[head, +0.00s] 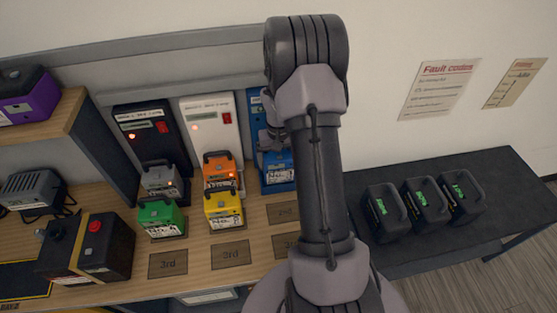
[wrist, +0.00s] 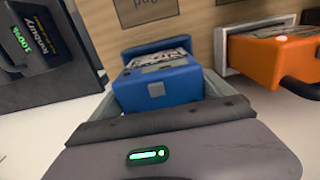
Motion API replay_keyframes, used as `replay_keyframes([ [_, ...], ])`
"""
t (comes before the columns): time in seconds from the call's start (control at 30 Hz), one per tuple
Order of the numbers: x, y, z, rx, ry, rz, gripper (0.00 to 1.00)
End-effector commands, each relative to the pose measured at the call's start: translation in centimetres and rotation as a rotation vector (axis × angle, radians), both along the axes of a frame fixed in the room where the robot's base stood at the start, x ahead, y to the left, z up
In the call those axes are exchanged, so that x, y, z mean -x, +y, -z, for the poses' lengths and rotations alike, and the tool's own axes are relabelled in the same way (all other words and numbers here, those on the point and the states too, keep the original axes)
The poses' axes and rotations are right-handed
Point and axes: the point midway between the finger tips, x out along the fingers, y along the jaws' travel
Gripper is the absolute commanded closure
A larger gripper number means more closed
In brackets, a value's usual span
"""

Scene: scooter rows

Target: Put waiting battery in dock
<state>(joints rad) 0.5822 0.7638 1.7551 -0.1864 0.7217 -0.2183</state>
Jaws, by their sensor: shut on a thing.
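A blue battery (head: 277,170) with a white label stands at the front of the blue dock (head: 256,105) on the bench. My gripper (head: 270,140) is shut on it from above, partly hidden behind my arm. In the wrist view the blue battery (wrist: 155,88) shows between my gripper's fingers, with a blue rim behind it. Whether it is fully seated cannot be told. A green battery (head: 160,218) and a yellow battery (head: 224,210) stand in front of the black dock (head: 150,125) and white dock (head: 207,120).
A grey battery (head: 161,181) and an orange battery (head: 219,175) sit at those docks. A black-and-yellow box (head: 85,248) stands left. Several dark batteries (head: 424,200) stand on the dark right table (head: 420,258).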

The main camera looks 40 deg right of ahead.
Motion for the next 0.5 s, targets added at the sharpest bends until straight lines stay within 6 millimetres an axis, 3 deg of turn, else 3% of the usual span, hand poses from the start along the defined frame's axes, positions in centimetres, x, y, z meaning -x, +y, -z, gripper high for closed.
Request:
replay_keyframes([
  [0.43,-0.07,-0.04,0.68,0.001,-0.002,0.000,0.82],
  [0.47,-0.08,-0.05,0.65,0.001,-0.002,0.000,0.05],
  [0.5,-0.07,-0.04,0.63,0.001,-0.002,0.000,0.00],
])
